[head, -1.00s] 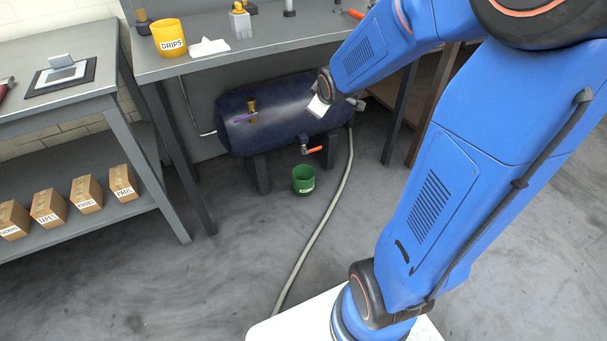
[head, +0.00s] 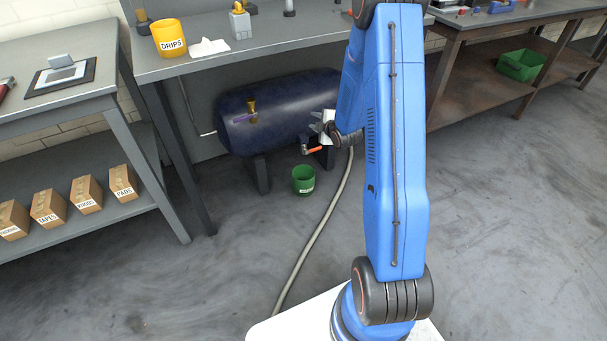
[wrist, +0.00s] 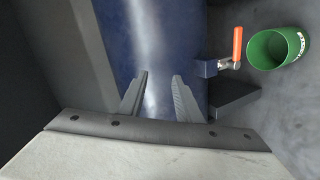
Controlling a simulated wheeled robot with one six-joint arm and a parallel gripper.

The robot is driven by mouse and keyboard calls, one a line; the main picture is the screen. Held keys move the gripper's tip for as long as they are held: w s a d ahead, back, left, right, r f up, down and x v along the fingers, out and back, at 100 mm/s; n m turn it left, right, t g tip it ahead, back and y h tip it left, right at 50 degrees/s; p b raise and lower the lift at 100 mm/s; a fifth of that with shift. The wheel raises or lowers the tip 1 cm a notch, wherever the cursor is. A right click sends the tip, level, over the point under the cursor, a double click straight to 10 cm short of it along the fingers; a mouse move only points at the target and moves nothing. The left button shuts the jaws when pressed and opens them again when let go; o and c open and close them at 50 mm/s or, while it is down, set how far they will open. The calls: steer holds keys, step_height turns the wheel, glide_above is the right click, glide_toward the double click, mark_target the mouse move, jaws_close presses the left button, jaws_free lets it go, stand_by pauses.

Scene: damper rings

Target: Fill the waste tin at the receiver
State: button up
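The receiver (head: 270,108) is a dark blue horizontal tank on legs under the bench; its blue side also fills the middle of the wrist view (wrist: 158,50). A drain valve with an orange handle (head: 313,150) sits low on the tank; in the wrist view the handle (wrist: 237,47) is right of my fingers. The green waste tin (head: 303,181) stands upright on the floor below the valve; in the wrist view its open top (wrist: 278,48) looks empty. My gripper (wrist: 160,95) is open and empty, facing the tank. In the head view its fingers are partly hidden.
A bench (head: 225,59) overhangs the tank, with a yellow DRIPS tub (head: 169,38) on it. A grey hose (head: 318,235) runs along the floor. Labelled boxes (head: 87,195) stand on the left shelf. A green bin (head: 521,66) is at right.

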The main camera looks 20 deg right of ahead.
step_height(320, 180, down, 11)
steer(key=d+n+t, duration=0.2)
steer(key=d, duration=0.1)
steer(key=n+t, duration=0.2)
steer(key=t, duration=0.1)
glide_toward(317, 149)
steer(key=shift+w+d+f+y, duration=0.15)
steer(key=shift+w+d+y, duration=0.3)
steer(key=shift+w, duration=0.3)
steer(key=shift+w, duration=0.1)
steer(key=shift+w+a, duration=0.15)
steer(key=shift+w, duration=4.25)
